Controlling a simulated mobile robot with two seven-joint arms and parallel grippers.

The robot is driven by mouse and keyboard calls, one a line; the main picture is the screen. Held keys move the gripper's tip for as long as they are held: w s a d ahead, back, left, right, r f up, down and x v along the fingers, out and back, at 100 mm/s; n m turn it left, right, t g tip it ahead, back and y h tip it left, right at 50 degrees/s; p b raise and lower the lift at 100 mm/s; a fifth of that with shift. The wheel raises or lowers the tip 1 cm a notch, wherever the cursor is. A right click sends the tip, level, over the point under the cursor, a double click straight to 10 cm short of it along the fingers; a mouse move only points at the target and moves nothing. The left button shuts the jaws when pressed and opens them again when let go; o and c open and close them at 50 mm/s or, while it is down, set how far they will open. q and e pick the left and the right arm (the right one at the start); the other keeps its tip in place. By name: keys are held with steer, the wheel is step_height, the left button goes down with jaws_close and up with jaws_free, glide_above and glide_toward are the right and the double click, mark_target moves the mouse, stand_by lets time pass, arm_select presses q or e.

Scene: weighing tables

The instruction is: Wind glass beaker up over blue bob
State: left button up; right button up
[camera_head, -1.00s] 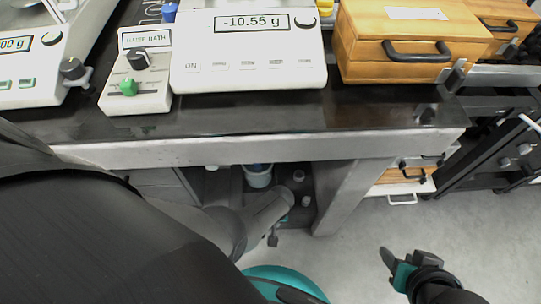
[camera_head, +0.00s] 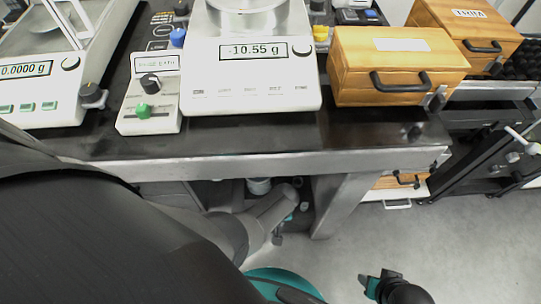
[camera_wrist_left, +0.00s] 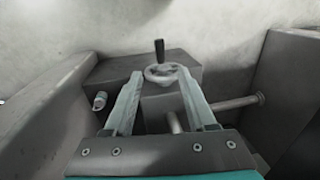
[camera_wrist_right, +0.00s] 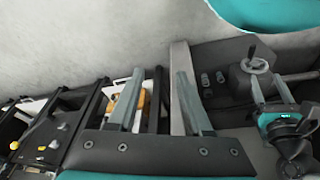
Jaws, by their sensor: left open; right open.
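No blue bob can be made out now. A handwheel (camera_wrist_left: 165,73) with an upright dark crank handle sits on a grey box in the left wrist view. My left gripper (camera_wrist_left: 159,76) is open, its fingers on either side of the wheel in that picture; contact cannot be told. The wheel (camera_wrist_right: 255,65) and my left gripper (camera_wrist_right: 278,118) also show in the right wrist view. My right gripper (camera_head: 370,286) is open and empty over the floor.
On the table (camera_head: 270,155) stand a balance (camera_head: 250,95) reading -10.55 g, a control box (camera_head: 150,105) with a black knob and green button, and a wooden case (camera_head: 385,60). A table leg (camera_head: 340,205) stands right of my left arm. Open floor (camera_head: 440,240) lies right.

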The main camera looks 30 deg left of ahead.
arm_select(q)
steer(key=shift+d+r+p, duration=0.15)
steer(key=shift+r+p, duration=0.4)
steer(key=shift+r, duration=0.35)
arm_select(e)
steer(key=shift+s+d+f+g, duration=0.1)
steer(key=shift+s+f, duration=0.15)
steer(key=shift+f, duration=0.2)
steer(key=shift+s+a+f+g, duration=0.1)
steer(key=shift+s+f, duration=0.2)
steer(key=shift+f, duration=0.2)
steer(key=shift+s+d+f+g, duration=0.1)
steer(key=shift+s+f, duration=0.15)
steer(key=shift+f, duration=0.2)
arm_select(q)
steer(key=shift+s+a+f+t+h, duration=0.1)
steer(key=shift+s+a+t+h, duration=0.35)
steer(key=shift+a, duration=0.35)
steer(key=shift+s+a+r+t+h, duration=0.1)
steer(key=shift+s+a+t+h, duration=0.1)
steer(key=shift+s+a+h, duration=0.4)
steer(key=shift+s+a+f+t+h, duration=0.1)
steer(key=shift+s+a+t+h, duration=0.35)
steer(key=shift+a, duration=0.5)
arm_select(e)
steer(key=shift+f, duration=0.1)
